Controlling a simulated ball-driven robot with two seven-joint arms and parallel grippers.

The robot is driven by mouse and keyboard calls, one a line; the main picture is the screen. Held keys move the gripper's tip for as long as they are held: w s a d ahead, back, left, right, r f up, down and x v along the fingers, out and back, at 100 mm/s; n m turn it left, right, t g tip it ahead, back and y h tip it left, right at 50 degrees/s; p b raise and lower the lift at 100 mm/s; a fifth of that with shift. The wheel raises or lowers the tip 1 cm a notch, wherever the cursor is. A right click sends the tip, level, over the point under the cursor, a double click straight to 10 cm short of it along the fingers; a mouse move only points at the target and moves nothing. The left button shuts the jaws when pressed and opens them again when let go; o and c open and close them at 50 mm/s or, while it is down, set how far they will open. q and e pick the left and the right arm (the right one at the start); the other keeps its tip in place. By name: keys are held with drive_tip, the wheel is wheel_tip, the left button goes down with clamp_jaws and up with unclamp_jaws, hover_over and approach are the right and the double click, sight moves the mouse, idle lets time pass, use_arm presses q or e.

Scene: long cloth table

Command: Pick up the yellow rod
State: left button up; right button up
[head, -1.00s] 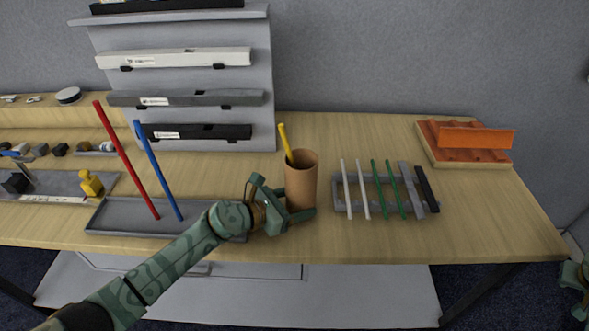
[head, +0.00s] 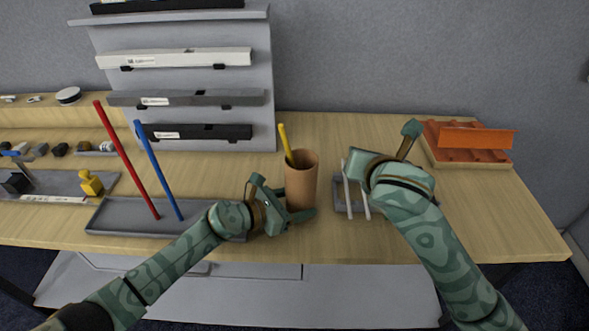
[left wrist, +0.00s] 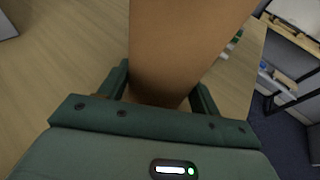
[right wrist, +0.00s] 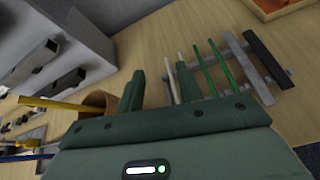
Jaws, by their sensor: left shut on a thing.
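The yellow rod (head: 285,141) stands tilted in a brown cup (head: 302,184), its upper end above the rim and its lower part hidden inside. In the right wrist view the yellow rod (right wrist: 52,104) sticks out of the cup (right wrist: 98,99) at the left. My left gripper (head: 284,198) is shut on the cup's side; the cup (left wrist: 183,45) fills the space between its fingers in the left wrist view. My right gripper (head: 384,145) is open, with nothing seen between its fingers (right wrist: 160,88). It is over the rack, to the right of the cup.
A grey rack (head: 342,205) with white and green rods is partly hidden by my right arm. An orange holder (head: 475,138) is at the back right. A grey tray (head: 115,217) with leaning red (head: 125,160) and blue (head: 157,170) rods lies left. A grey shelf stand (head: 185,87) rises behind.

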sight(289, 152)
drive_tip(key=s+a+r+n+y, duration=0.35)
drive_tip(key=s+a+n, duration=0.45)
drive_tip(key=a, duration=0.4)
drive_tip(key=shift+n+y, duration=0.25)
drive_tip(key=shift+n, duration=0.05)
drive_tip(key=x, duration=0.6)
drive_tip(key=shift+s+a+f, duration=0.1)
drive_tip(key=shift+a, duration=0.05)
drive_tip(key=x, duration=0.5)
drive_tip(key=shift+w+a+r, duration=0.15)
drive_tip(key=shift+w+r, duration=0.05)
drive_tip(key=shift+w, duration=0.3)
clamp_jaws()
